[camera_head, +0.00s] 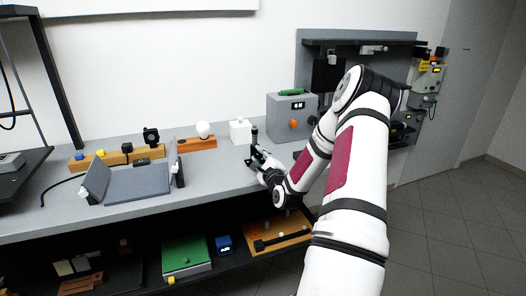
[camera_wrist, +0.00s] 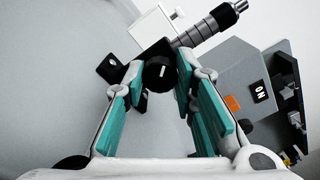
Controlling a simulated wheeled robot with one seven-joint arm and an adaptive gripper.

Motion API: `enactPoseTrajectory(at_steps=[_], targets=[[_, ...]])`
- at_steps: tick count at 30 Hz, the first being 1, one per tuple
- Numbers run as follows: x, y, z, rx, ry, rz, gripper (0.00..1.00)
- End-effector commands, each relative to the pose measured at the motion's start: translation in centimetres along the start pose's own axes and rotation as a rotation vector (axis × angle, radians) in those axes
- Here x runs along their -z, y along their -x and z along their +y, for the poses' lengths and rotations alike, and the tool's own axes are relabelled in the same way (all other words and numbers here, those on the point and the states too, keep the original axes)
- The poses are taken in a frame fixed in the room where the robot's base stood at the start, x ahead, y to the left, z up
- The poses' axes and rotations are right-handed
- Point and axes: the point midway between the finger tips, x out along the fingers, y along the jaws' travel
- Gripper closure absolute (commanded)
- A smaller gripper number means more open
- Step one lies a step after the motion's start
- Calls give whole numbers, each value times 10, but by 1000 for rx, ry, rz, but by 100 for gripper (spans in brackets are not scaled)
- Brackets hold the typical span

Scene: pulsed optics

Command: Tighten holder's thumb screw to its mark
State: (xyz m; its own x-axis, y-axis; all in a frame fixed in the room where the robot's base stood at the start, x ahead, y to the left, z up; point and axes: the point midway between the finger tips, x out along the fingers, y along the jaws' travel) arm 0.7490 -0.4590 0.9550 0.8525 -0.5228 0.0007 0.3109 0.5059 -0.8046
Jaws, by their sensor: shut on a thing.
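The holder is a black mount (camera_wrist: 112,70) with a ribbed grey and black cylinder (camera_wrist: 208,28) in it, which slants up to the right in the wrist view. Its thumb screw (camera_wrist: 159,74) is a round black knob with a short white line on its face. My gripper (camera_wrist: 160,82) has its teal-padded fingers on either side of the knob and is shut on it. In the head view my gripper (camera_head: 257,161) is low on the bench beside the holder (camera_head: 254,136). I cannot make out the mark on the holder.
A white box (camera_head: 240,131) stands just behind the holder. A grey unit (camera_head: 291,117) with an orange button and a display reading "ON" is to the right. A grey folded panel (camera_head: 138,184) lies to the left. Bare bench top (camera_head: 217,178) lies between panel and gripper.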

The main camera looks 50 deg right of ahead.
Motion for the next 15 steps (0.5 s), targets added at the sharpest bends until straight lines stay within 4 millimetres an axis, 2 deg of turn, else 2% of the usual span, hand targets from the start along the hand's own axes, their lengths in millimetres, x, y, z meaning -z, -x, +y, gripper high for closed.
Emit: enactPoseTrajectory(at_steps=[15], targets=[[2, 2, -2, 1, -456, 5, 100]])
